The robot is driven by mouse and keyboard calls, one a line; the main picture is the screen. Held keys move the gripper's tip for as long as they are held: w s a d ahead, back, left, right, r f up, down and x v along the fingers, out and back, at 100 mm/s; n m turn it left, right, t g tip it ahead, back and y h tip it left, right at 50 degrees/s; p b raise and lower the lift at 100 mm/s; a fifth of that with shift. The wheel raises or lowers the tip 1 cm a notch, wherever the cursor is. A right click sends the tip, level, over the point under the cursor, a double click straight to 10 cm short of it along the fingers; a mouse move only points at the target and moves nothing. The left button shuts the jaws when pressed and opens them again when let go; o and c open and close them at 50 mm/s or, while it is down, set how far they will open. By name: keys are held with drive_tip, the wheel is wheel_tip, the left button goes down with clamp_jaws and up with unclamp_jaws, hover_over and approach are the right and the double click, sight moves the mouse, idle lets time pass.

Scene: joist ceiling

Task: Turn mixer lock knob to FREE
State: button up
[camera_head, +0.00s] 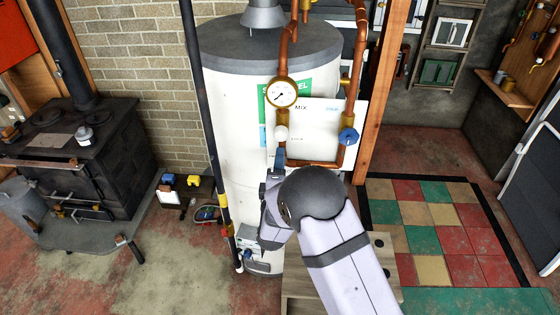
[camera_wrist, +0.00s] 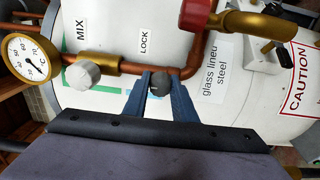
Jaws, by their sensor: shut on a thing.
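The mixer panel, a white board (camera_head: 312,118), is fixed to the front of a white water tank (camera_head: 232,130). In the wrist view, a small dark round knob (camera_wrist: 159,82) sits below the LOCK label (camera_wrist: 145,42), near the copper pipe. My gripper (camera_wrist: 160,88) is shut on this dark knob, one blue finger on each side. In the head view my gripper (camera_head: 277,165) is at the panel's lower left, and my wrist hides the knob. I cannot read a FREE mark or the knob's setting.
A white knob (camera_wrist: 83,75) stands left of my fingers, beside the MIX label (camera_wrist: 82,30) and a round gauge (camera_wrist: 30,57). A red knob (camera_wrist: 196,13) and copper pipe are close above. A blue valve knob (camera_head: 348,135) and wooden post (camera_head: 380,90) stand right.

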idle(0.3)
drive_tip(key=o, duration=1)
drive_tip(key=shift+o, duration=0.2)
drive_tip(key=s+b, duration=0.2)
drive_tip(key=s, duration=0.5)
drive_tip(key=shift+s, duration=0.2)
